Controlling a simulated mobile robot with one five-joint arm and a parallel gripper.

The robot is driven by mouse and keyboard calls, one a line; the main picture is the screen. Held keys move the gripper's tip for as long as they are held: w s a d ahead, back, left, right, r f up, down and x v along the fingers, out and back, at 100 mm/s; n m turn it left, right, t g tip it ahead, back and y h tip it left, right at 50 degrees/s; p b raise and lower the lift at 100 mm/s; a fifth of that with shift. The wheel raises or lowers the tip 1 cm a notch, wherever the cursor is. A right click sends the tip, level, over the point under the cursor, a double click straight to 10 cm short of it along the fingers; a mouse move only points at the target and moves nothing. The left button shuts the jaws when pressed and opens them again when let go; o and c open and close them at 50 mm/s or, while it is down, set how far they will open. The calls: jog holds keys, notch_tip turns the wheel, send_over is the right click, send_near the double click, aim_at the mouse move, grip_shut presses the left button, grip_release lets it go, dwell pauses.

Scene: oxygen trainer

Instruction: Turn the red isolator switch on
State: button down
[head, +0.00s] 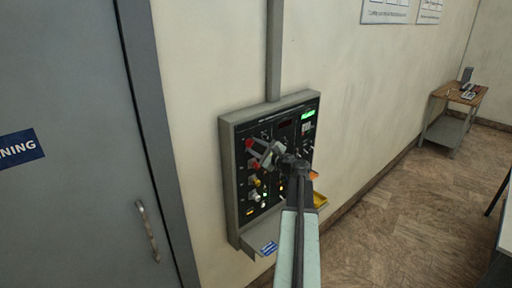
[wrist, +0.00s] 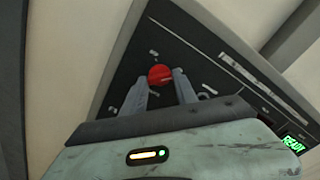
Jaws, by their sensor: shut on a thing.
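The red isolator switch is a round red knob (wrist: 160,74) on the dark panel face in the wrist view. My gripper (wrist: 161,80) is shut on it, with one grey finger on each side. In the head view my gripper (head: 253,152) reaches the upper left of the control panel (head: 229,185). Two red spots show there, one above the other, beside the fingers; I cannot tell from this view which one is held. The knob's exact turn angle is hard to read.
Yellow and white knobs (head: 257,182) sit lower on the panel, with a lit green display (head: 308,115) at top right. A grey door (head: 70,120) is at left; a small table (head: 447,130) stands far right.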

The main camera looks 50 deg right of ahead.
jog(key=shift+a, duration=0.1)
jog(key=c, duration=1)
grip_release()
jog(key=shift+o, duration=0.2)
jog(key=s, duration=0.7)
jog(key=shift+s+a, duration=0.25)
jog(key=shift+s, duration=0.15)
